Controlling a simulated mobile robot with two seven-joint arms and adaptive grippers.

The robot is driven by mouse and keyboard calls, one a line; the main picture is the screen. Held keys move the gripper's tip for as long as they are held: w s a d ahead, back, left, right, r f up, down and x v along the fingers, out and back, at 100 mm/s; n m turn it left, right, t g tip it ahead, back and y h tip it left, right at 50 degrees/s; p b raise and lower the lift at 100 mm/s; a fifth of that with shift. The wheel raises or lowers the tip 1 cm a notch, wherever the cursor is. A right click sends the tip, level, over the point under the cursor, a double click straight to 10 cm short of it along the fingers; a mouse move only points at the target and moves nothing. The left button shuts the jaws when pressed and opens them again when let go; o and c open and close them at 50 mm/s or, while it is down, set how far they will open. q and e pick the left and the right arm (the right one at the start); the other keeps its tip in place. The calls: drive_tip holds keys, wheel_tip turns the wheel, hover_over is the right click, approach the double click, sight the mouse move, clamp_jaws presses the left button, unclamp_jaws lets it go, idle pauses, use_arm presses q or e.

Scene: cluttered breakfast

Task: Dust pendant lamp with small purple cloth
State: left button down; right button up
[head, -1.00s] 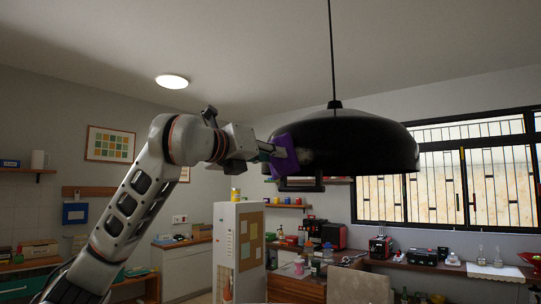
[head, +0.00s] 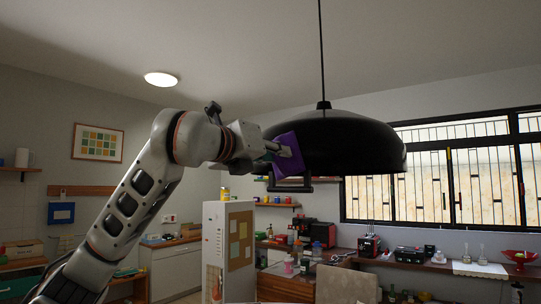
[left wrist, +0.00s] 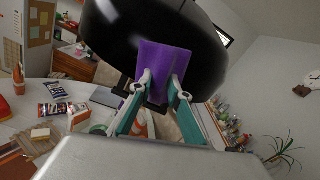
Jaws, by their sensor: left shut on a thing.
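The pendant lamp (head: 350,140) is a wide glossy black dome hanging from a thin rod. It also fills the upper part of the left wrist view (left wrist: 120,28). My left gripper (head: 284,152) is at the lamp's left side, shut on the small purple cloth (head: 287,172). In the left wrist view the cloth (left wrist: 160,60) stands up flat between the fingertips (left wrist: 160,88), in front of the dark shade. The cloth appears to lie against the lamp's outer side, though exact contact is hard to tell. The surface behind the cloth is hidden. My right gripper is not in view.
A dark bracket-like shape (head: 290,186) shows under the lamp's left rim. Below are a white cabinet with a corkboard (head: 229,250) and a cluttered back counter (head: 430,264). A barred window (head: 450,175) is at right. Space around the lamp's right side is clear.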

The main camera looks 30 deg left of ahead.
sight(298, 155)
use_arm(q)
drive_tip(key=shift+d+b, duration=0.55)
drive_tip(key=shift+d, duration=1.45)
drive_tip(key=shift+w+a+f+b, duration=0.1)
drive_tip(key=shift+a+b, duration=0.35)
drive_tip(key=shift+a, duration=1.6)
drive_tip(key=a, duration=0.4)
drive_tip(key=shift+w+a, duration=0.1)
drive_tip(key=shift+w, duration=0.05)
drive_tip(key=s, duration=0.6)
drive_tip(key=shift+a+b, duration=0.2)
drive_tip(key=shift+b, duration=0.15)
drive_tip(key=shift+s, duration=0.15)
